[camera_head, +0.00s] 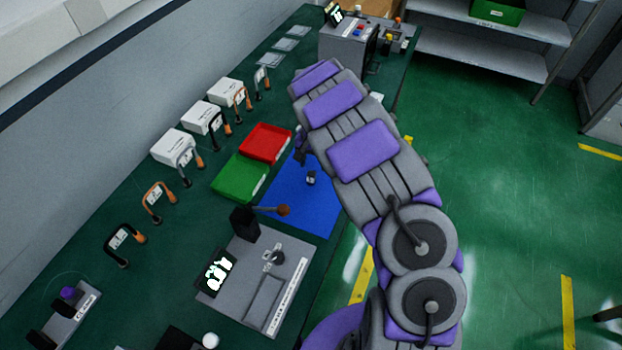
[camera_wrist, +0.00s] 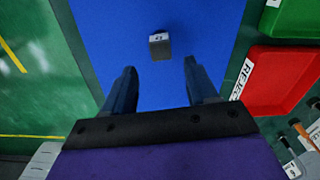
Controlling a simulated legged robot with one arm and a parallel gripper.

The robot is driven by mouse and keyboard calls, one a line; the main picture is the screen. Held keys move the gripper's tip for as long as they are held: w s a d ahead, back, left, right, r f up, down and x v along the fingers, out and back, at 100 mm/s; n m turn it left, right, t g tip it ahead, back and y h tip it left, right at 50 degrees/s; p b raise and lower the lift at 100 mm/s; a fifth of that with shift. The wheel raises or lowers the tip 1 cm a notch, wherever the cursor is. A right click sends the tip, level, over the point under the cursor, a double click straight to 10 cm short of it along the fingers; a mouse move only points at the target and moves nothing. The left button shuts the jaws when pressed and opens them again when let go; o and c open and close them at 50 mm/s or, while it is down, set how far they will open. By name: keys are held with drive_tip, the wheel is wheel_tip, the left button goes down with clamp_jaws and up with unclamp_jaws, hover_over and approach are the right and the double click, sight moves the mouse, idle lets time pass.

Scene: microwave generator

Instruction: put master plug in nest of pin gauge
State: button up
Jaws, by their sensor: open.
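A small dark block-like piece with a lighter, marked top (camera_head: 311,177) stands on the blue mat (camera_head: 310,212). It may be the master plug, but I cannot tell for sure. In the wrist view this piece (camera_wrist: 160,46) lies beyond my open, empty gripper (camera_wrist: 158,76), roughly centred between the fingers and apart from them. A grey gauge base (camera_head: 245,305) with a digital display (camera_head: 216,272) and a small round fitting, possibly the nest, sits nearer on the bench. A purple-topped piece (camera_head: 71,293) stands on a grey holder at bottom left. My arm hides most of my gripper in the head view.
A red tray (camera_head: 289,131) and a green tray (camera_head: 217,184) border the mat. A black post (camera_head: 244,222) with a brown-knobbed rod stands by the gauge. White boxes and handled gauges line the wall side. The mat around the small piece is clear.

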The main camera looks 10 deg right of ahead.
sight(311, 173)
drive_tip(key=f, duration=0.1)
drive_tip(key=f+b, duration=0.1)
drive_tip(key=f, duration=0.1)
drive_tip(key=s+a+f, duration=0.1)
drive_tip(key=f, duration=0.1)
drive_tip(key=shift+f, duration=0.15)
drive_tip(key=shift+c, duration=0.4)
clamp_jaws()
